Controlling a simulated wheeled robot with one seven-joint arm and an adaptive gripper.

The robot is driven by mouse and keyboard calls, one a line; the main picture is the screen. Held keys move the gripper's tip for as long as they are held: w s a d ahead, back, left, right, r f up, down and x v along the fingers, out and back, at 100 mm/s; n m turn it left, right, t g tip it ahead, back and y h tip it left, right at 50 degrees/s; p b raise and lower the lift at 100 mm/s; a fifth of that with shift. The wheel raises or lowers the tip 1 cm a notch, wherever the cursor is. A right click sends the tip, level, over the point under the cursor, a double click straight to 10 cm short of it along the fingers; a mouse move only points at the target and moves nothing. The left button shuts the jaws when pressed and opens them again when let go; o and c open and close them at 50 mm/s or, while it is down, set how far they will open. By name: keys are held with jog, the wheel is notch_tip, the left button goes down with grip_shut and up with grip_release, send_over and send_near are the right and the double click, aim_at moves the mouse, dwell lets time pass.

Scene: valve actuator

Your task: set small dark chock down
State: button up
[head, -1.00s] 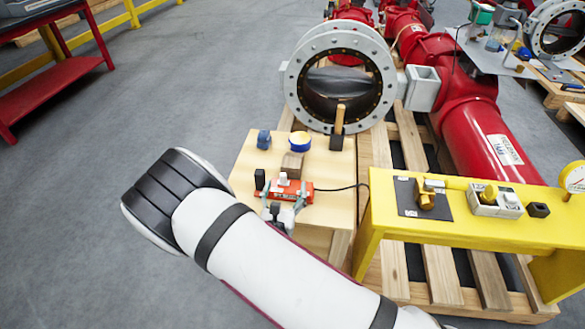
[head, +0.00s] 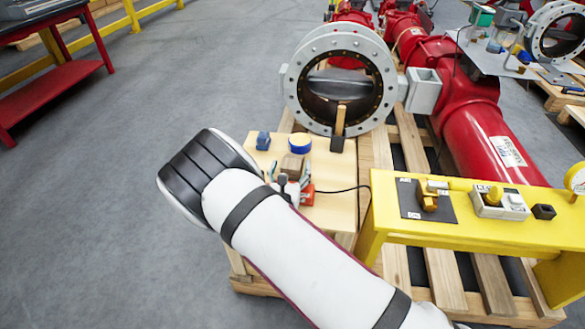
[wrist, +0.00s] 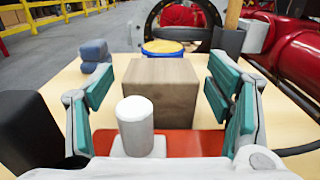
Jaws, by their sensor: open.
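My gripper (head: 289,172) is open over the wooden work board (head: 322,210). In the wrist view its teal pads stand apart with no dark chock between them. A black block (wrist: 28,130) stands at the left edge of the wrist view, outside the left finger; my arm hides it in the head view. I cannot tell which of the two is the chock. A brown wooden block (wrist: 160,90) shows beyond and between the pads.
A red device (wrist: 185,143) with a white knob (wrist: 136,125) lies below the gripper. A blue item (head: 263,141), a blue-yellow roll (head: 300,144) and a mallet (head: 339,125) stand farther back. A black cable runs right.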

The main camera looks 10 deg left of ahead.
jog(key=shift+r, duration=0.1)
jog(key=c, duration=1.5)
